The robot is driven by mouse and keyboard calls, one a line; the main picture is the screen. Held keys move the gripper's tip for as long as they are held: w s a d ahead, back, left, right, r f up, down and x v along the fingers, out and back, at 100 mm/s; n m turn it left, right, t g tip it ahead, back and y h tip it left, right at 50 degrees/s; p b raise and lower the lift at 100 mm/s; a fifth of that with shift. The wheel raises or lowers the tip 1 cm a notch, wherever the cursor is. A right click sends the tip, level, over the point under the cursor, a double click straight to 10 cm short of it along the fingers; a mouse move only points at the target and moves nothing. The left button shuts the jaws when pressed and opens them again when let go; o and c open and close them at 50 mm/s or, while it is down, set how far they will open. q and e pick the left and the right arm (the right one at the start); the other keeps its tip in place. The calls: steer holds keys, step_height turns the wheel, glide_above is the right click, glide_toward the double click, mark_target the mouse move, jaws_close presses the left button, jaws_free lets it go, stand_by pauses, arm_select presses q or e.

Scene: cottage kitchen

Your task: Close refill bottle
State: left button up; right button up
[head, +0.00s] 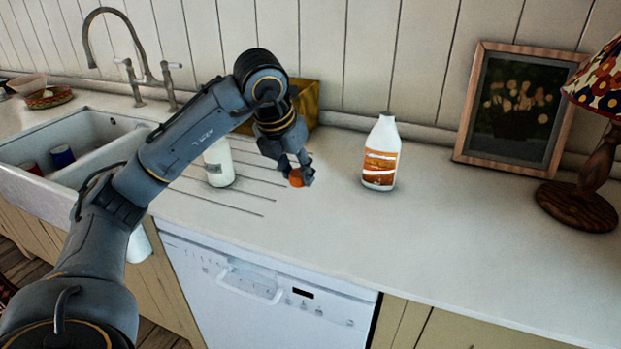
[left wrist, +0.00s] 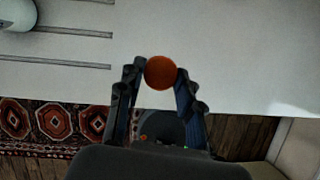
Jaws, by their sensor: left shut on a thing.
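The refill bottle (head: 381,155) is white with an orange label and stands upright on the counter, right of my left gripper. No cap shows on its top. My left gripper (head: 300,178) is shut on an orange cap (head: 296,178), held by the counter near the grooved drainer. In the left wrist view the round orange cap (left wrist: 161,72) sits between the fingertips of the left gripper (left wrist: 160,80). I cannot tell whether the cap touches the counter. The right gripper is in neither view.
A white bottle (head: 218,163) stands behind my left arm on the drainer. A yellowish box (head: 305,100) is against the wall. A picture frame (head: 520,105) and a lamp (head: 585,190) stand at the right. The sink (head: 85,160) is at left. Counter in front of the refill bottle is clear.

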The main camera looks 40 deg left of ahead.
arm_select(q)
steer(key=s, duration=0.1)
steer(key=s+r, duration=0.1)
steer(key=s, duration=0.1)
steer(key=s+r, duration=0.1)
steer(key=shift+s+d, duration=0.2)
steer(key=shift+d, duration=0.1)
